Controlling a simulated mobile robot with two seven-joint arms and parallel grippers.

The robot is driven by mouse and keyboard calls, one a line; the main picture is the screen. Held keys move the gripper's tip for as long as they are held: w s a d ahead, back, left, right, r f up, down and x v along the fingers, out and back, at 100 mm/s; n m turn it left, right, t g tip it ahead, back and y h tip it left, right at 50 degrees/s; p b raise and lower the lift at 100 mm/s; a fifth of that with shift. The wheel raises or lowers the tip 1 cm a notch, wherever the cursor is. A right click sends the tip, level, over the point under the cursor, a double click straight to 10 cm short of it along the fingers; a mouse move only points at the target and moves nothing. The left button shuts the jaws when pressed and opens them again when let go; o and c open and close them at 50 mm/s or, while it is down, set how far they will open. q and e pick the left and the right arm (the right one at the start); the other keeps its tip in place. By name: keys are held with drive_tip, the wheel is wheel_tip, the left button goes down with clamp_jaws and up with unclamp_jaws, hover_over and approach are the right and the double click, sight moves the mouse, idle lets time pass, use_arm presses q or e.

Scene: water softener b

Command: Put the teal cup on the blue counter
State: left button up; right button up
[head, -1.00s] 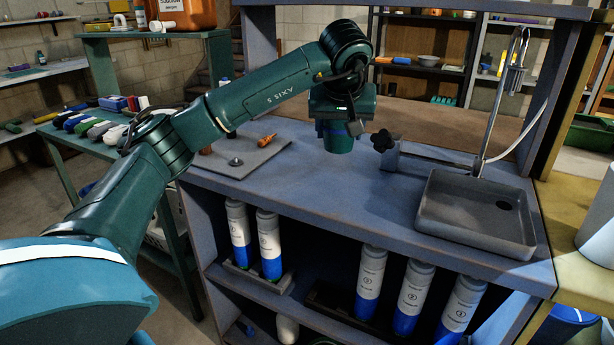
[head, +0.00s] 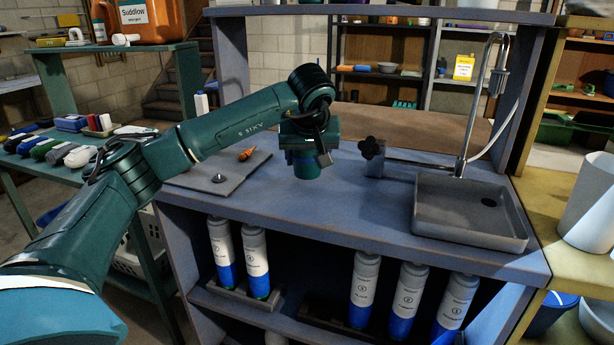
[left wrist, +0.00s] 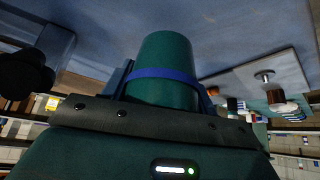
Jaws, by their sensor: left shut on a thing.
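The teal cup (head: 305,168) is held in my left gripper (head: 307,152) over the middle of the blue counter (head: 350,212). In the left wrist view the teal cup (left wrist: 165,60) sits between the fingers of the left gripper (left wrist: 165,85), with a blue band around it. The cup's far end points at the counter surface. I cannot tell whether it touches the surface or hangs just above it. My right gripper is not in view.
A grey mat (head: 195,182) with an orange fitting (head: 247,154) lies left of the cup. A black knob (head: 371,147) and a grey sink (head: 455,213) with a tall tap (head: 480,110) stand to the right. The counter's front middle is bare.

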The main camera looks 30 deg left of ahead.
sight(309, 153)
use_arm(q)
drive_tip(key=shift+f, duration=1.9)
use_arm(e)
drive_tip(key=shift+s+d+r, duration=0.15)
use_arm(q)
drive_tip(key=shift+f, duration=0.15)
drive_tip(key=o, duration=1.1)
drive_tip(key=shift+c, duration=0.2)
drive_tip(key=shift+s+d+r, duration=0.1)
drive_tip(key=shift+r, duration=0.35)
drive_tip(key=v, duration=1)
drive_tip(key=shift+s+d+r+p, duration=0.1)
drive_tip(key=shift+d+r+p, duration=0.05)
drive_tip(key=shift+r+p, duration=0.15)
drive_tip(key=shift+s+d+r, duration=0.15)
drive_tip(key=shift+s+r, duration=0.05)
drive_tip(key=shift+r, duration=0.1)
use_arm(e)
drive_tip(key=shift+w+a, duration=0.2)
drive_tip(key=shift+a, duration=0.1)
